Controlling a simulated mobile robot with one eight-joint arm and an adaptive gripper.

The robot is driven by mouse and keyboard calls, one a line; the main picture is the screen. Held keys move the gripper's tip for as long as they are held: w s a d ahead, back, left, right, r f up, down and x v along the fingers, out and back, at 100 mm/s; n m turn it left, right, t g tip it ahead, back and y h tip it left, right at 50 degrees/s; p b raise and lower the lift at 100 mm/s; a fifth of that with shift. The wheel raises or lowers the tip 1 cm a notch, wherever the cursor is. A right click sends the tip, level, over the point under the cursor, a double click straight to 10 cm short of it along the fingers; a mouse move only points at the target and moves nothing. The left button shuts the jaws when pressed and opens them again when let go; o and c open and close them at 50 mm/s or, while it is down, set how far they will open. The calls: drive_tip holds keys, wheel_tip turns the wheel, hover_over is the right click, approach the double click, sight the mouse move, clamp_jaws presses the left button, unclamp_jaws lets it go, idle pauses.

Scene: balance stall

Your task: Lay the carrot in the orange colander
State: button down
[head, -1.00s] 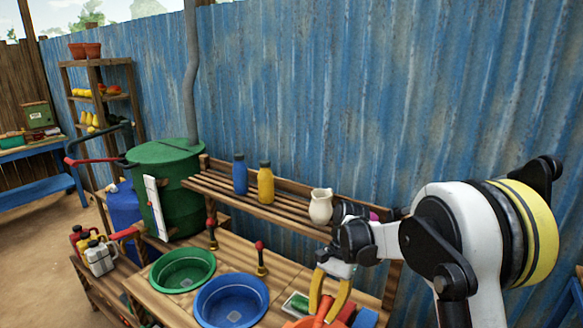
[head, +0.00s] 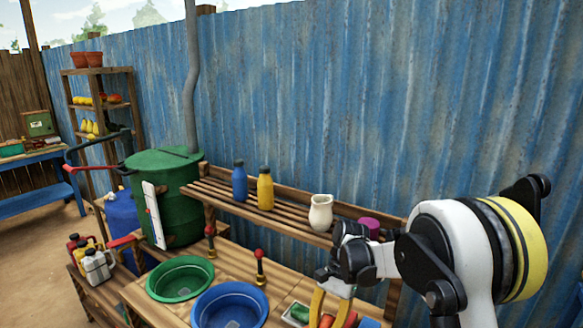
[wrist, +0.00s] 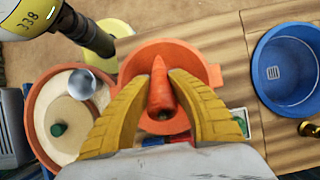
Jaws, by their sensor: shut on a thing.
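My gripper (wrist: 160,88) has yellow curved fingers, shut on the orange carrot (wrist: 158,68) from both sides; the carrot's narrow end points away from me in the wrist view. The orange colander (wrist: 205,62), a round bowl with a broad rim, lies beneath the carrot and fingers in that view. The carrot appears over the bowl's opening; I cannot tell how high or whether it touches the inside. In the head view my gripper (head: 328,305) points down at the bottom edge, where the colander is out of sight.
A blue basin (head: 232,305) and a green basin (head: 180,278) stand on the wooden bench. A slatted shelf behind holds a blue bottle (head: 239,182), a yellow bottle (head: 265,190) and a cream jug (head: 320,214). A wide orange-rimmed dish (wrist: 38,112) lies left of the colander.

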drive_tip(key=shift+f+b, duration=2.55)
drive_tip(key=shift+f, duration=0.75)
drive_tip(key=shift+f+b, duration=1.75)
drive_tip(key=shift+f, duration=0.65)
drive_tip(key=c, duration=1.2)
unclamp_jaws()
drive_tip(key=shift+r, duration=0.1)
